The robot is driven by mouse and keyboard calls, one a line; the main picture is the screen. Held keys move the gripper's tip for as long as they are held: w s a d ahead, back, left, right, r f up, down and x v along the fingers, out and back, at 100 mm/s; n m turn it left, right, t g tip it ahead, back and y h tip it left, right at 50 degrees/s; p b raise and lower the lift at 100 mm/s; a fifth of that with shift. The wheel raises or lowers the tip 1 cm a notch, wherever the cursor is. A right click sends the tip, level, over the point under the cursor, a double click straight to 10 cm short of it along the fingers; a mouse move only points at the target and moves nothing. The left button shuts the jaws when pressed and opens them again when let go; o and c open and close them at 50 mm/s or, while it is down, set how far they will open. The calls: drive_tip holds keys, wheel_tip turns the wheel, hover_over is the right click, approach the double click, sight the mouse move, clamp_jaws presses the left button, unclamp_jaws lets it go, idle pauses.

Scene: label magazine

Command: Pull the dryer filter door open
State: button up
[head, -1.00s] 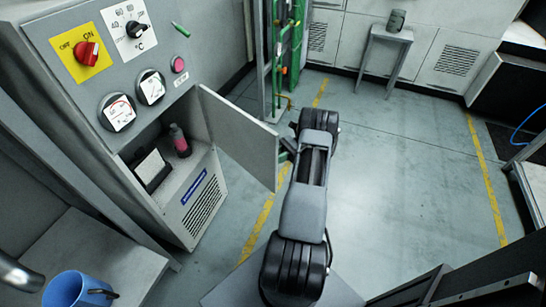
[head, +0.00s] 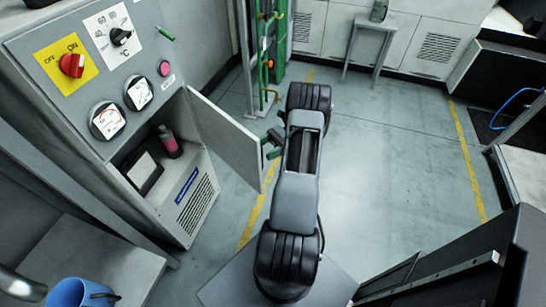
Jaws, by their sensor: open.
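The dryer filter door (head: 228,135) is a light grey panel hinged on the front of the grey dryer cabinet (head: 180,215). It stands swung well out, with the compartment behind it open. My gripper (head: 270,147) is open at the door's free outer edge, at the end of my dark arm. The fingers are small and partly hidden by the arm, so I cannot tell whether they touch the door. No handle on the door shows from this side.
Inside the compartment are a dark bottle with a pink band (head: 171,141) and a dark framed box (head: 142,172). A blue mug (head: 72,292) stands on a low grey surface at lower left. A small stool (head: 378,45) stands at the back.

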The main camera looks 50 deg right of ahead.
drive_tip(key=o, duration=0.4)
drive_tip(key=shift+s+a+r, duration=0.15)
drive_tip(key=shift+s+r, duration=0.3)
drive_tip(key=shift+r, duration=0.2)
drive_tip(key=shift+s+a+r, duration=0.15)
drive_tip(key=shift+s+r, duration=0.25)
drive_tip(key=shift+r, duration=0.2)
drive_tip(key=shift+c, duration=0.2)
drive_tip(key=s+a+r, duration=0.1)
drive_tip(key=s, duration=0.1)
drive_tip(key=s+a+r, duration=0.1)
drive_tip(key=s, duration=0.1)
drive_tip(key=s+a+r, duration=0.1)
drive_tip(key=s+a, duration=0.1)
drive_tip(key=shift+s+p, duration=0.2)
drive_tip(key=shift+p, duration=0.15)
drive_tip(key=c, duration=0.5)
drive_tip(key=shift+s+a+r, duration=0.2)
drive_tip(key=shift+s+a, duration=0.2)
drive_tip(key=shift+s, duration=0.15)
